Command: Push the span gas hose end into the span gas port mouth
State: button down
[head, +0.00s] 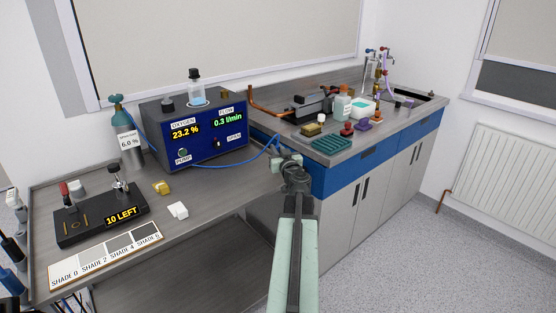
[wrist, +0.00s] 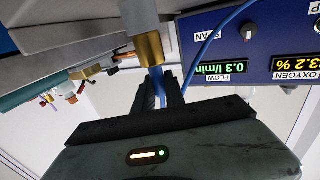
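My gripper (wrist: 160,90) has its two dark fingers closed around the blue span gas hose end (wrist: 159,76) in the wrist view. A brass collar (wrist: 150,48) with a pale grey tube above it lines up with the hose just past the fingertips. I cannot tell whether they belong to the hose. In the head view my gripper (head: 289,160) is to the right of the analyser box (head: 215,133), above the gap between benches. I cannot clearly make out the port mouth.
The analyser reads oxygen 23.2 % and flow 0.3 l/min. A black filter stand (head: 100,214) and shade card (head: 106,255) are on the left bench. The right bench holds a green tray (head: 332,143), bottles and small coloured items.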

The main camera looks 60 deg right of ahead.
notch_tip(320, 180, up, 10)
jog(key=p, duration=1)
jog(key=shift+r, duration=0.15)
jog(key=shift+s, duration=0.1)
dwell(1.2)
